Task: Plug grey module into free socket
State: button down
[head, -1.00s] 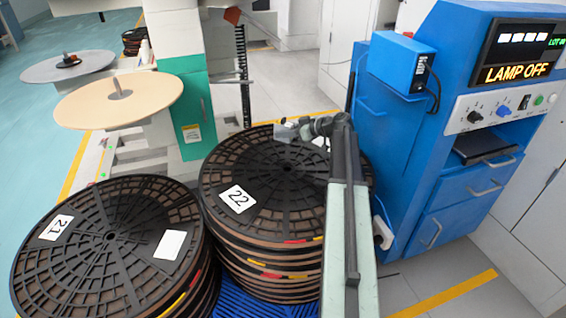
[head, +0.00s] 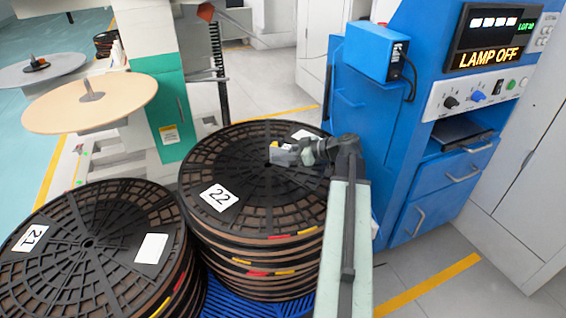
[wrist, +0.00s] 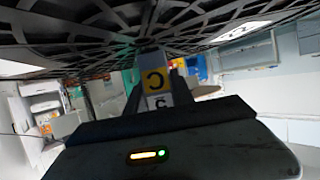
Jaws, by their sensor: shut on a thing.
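My gripper (head: 300,153) is shut on a small grey module (head: 284,157) and holds it over the black reel stack marked 22 (head: 250,200). I cannot tell whether the module touches the reel. No free socket can be made out clearly. A small white part (head: 374,229) low on the blue cabinet's side is mostly hidden behind my arm.
A blue cabinet (head: 365,150) with a LAMP OFF display (head: 488,58) and a blue box (head: 376,50) stands at right. Another reel stack marked 21 (head: 90,240) is at lower left. A tan disc (head: 90,103) juts out at left. Grey floor (head: 440,300) is open at lower right.

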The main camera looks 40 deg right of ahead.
notch_tip(320, 180, down, 4)
jog(key=b, duration=0.2)
jog(key=shift+r+b, duration=0.25)
jog(key=shift+b, duration=0.1)
jog(key=shift+r, duration=0.2)
jog(key=shift+f, duration=0.15)
jog(key=c, duration=1.1)
grip_release()
jog(key=shift+r+p, duration=0.25)
jog(key=shift+p, duration=0.05)
jog(key=p+v, duration=0.4)
jog(key=v, duration=0.7)
jog(key=shift+s+d+r, duration=0.1)
jog(key=shift+s, duration=0.05)
jog(key=shift+s+d, duration=0.1)
jog(key=shift+s, duration=0.2)
